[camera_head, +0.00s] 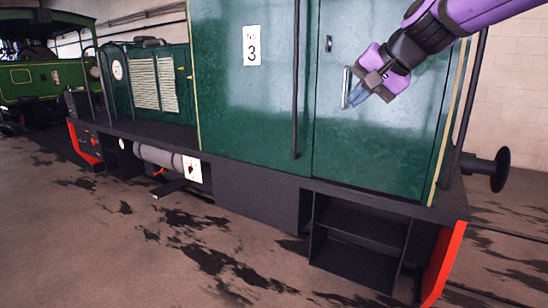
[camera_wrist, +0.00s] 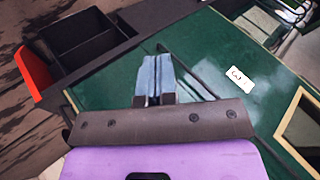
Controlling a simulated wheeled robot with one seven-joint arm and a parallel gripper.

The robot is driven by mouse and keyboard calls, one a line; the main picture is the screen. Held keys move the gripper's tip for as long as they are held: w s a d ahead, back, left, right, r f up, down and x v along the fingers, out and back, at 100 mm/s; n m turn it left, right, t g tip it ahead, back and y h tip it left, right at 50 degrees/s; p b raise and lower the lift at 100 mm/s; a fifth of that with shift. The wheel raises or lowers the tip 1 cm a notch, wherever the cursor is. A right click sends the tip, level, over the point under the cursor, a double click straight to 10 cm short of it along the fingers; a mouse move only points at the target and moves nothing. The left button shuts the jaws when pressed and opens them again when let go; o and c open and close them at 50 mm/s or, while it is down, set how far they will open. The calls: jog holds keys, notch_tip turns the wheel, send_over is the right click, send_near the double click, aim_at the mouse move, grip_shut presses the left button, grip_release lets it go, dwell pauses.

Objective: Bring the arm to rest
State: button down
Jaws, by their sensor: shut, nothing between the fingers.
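My gripper (camera_head: 357,95) shows in the head view at the end of my purple and dark arm, in front of the green door (camera_head: 375,130) of the tram cab. Its blue fingertips are close together, beside the pale vertical door handle (camera_head: 346,88). I cannot tell whether they touch it. In the wrist view the gripper (camera_wrist: 157,72) has its two blue fingers side by side with nothing between them. The door looks closed.
The green tram has a number 3 plate (camera_head: 252,46), a vertical dark rail (camera_head: 297,80), a step recess (camera_head: 360,240) and a round buffer (camera_head: 490,169) at right. Another green engine (camera_head: 35,80) stands at far left. The stained floor (camera_head: 130,240) in front is clear.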

jog(key=s+d+f+n+h, duration=0.1)
jog(key=s+d+f, duration=0.3)
jog(key=s, duration=0.5)
jog(key=s+d+f+n+g+h, duration=0.1)
jog(key=s+d+f+h, duration=0.2)
jog(key=s, duration=0.6)
jog(key=s+d+f+n+h, duration=0.1)
jog(key=s+d+f, duration=0.3)
jog(key=s, duration=0.5)
jog(key=d+n, duration=0.1)
jog(key=d, duration=0.1)
jog(key=shift+s+d+f+g+h, duration=0.15)
jog(key=shift+d+f+g+h, duration=0.15)
jog(key=shift+f+h, duration=0.1)
